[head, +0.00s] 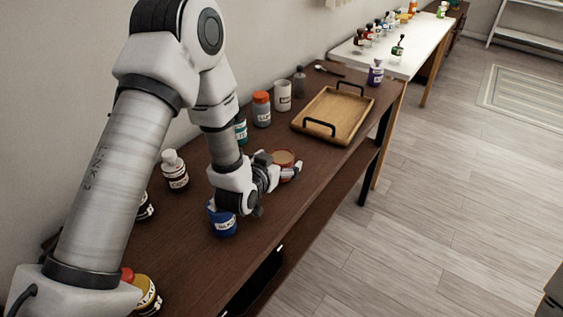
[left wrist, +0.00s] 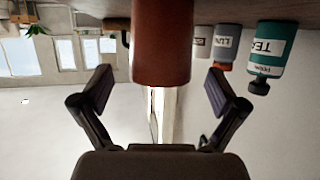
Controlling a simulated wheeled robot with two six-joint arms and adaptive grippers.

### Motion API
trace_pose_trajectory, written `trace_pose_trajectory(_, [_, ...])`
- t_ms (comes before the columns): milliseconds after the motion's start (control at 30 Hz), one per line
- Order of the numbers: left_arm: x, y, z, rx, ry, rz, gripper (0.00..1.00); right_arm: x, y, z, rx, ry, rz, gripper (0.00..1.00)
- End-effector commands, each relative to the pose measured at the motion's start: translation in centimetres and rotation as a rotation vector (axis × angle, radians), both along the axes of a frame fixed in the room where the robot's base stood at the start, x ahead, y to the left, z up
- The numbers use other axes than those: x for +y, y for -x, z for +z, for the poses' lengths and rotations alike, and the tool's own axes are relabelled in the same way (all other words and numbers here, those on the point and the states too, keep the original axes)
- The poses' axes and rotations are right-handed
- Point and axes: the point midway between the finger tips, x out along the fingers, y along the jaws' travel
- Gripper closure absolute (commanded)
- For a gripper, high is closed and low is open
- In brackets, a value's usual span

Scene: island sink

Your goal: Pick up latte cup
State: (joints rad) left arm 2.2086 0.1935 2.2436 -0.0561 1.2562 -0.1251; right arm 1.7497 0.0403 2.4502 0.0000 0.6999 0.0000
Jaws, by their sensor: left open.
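The latte cup looks to be the reddish-brown cup (head: 283,160) with a tan top, standing on the dark wooden table in the head view. No label on it is readable. In the left wrist view, which is upside down, the red-brown cup (left wrist: 161,42) fills the top middle, between and beyond the fingertips. My left gripper (head: 283,174) is at the cup's near side, with one finger showing in front of it. In the left wrist view the left gripper (left wrist: 160,90) is open, its fingers apart on either side of the cup. My right gripper is not in view.
A wooden tray (head: 308,103) with black handles lies behind the cup. A blue container (head: 222,222) stands close under my left wrist. A teal bottle (left wrist: 275,50), a grey jar with an orange lid (head: 261,109) and a white canister (head: 282,96) line the wall side.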

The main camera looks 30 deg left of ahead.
Motion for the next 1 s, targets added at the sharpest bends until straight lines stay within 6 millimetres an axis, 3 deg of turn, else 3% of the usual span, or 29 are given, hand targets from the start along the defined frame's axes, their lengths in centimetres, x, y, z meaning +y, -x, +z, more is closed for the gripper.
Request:
trace_pose_trajectory(133, [0.1, -1.9, -0.6, 0.0, 0.0, 0.0, 0.03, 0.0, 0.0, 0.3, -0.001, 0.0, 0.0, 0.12])
trace_pose_trajectory(333, [0.1, -2.1, -0.8, 0.0, 0.001, 0.0, 0.03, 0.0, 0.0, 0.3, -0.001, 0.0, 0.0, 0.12])
trace_pose_trajectory(367, [0.1, -2.0, -0.7, 0.0, 0.001, 0.0, 0.11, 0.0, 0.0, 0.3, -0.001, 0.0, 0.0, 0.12])
trace_pose_trajectory(500, [0.1, -2.0, -0.8, 0.0, 0.001, 0.0, 0.6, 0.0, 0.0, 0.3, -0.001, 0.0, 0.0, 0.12])
trace_pose_trajectory(567, [0.1, -2.0, -0.8, 0.001, 0.001, 0.0, 0.79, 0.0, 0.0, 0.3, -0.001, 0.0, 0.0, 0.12])
trace_pose_trajectory(1000, [0.1, -2.1, 0.0, -0.001, 0.001, 0.001, 0.8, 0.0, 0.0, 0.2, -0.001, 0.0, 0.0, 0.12])
